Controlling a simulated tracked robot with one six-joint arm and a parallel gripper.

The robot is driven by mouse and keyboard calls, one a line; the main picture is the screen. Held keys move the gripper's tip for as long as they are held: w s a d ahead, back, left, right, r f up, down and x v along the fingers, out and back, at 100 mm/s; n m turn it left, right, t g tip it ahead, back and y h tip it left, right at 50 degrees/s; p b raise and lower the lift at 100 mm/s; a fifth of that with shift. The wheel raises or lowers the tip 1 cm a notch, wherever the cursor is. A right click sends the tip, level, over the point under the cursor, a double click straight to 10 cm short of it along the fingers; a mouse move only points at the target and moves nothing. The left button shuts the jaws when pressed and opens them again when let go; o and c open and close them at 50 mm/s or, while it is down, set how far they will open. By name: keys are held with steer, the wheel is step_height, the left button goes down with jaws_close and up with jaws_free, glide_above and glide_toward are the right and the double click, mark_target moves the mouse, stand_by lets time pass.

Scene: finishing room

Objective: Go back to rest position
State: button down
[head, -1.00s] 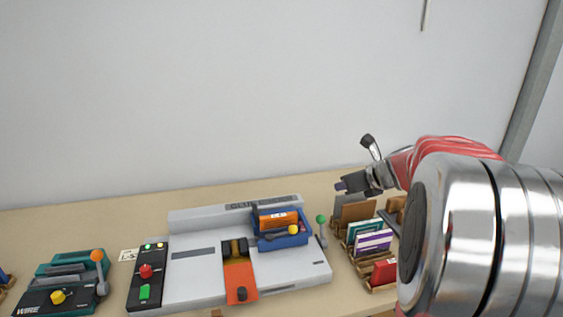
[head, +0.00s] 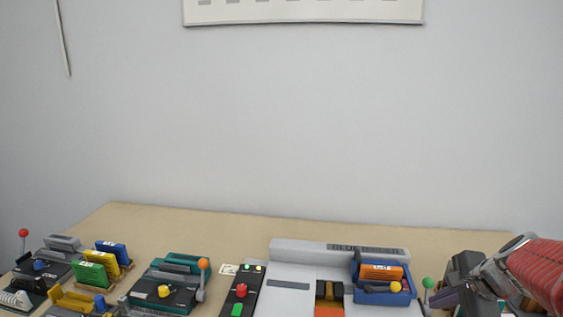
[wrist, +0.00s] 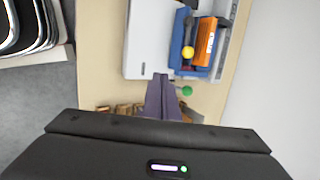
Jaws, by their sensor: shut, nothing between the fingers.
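My gripper (head: 440,299) is at the lower right of the head view, beside the right end of the grey machine (head: 292,248). In the wrist view its two dark fingers (wrist: 162,98) lie together, shut and empty, apart from the blue tray (wrist: 176,50) on the machine. The blue tray also shows in the head view (head: 383,296) with an orange block (head: 381,271) in it. The arm hides part of the bench at the right.
A teal wire machine (head: 160,290) stands left of the grey machine. Further left are green, yellow and blue booklets (head: 98,262) in a rack and a dark machine (head: 45,265). The bench (head: 190,222) is bare along the wall. A green-knobbed lever (head: 428,284) stands near my gripper.

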steer(key=s+a+r+n, duration=0.1)
steer(key=s+a+n, duration=0.6)
steer(key=a+n, duration=0.3)
steer(key=s+a+r+n+h, duration=0.1)
steer(key=s+a+r+n, duration=0.1)
steer(key=s+a+n, duration=0.6)
steer(key=shift+s+a+r+n+g, duration=0.3)
steer(key=shift+a+n, duration=0.6)
steer(key=shift+a, duration=1.05)
steer(key=shift+w+f, duration=0.1)
steer(key=shift+w, duration=0.1)
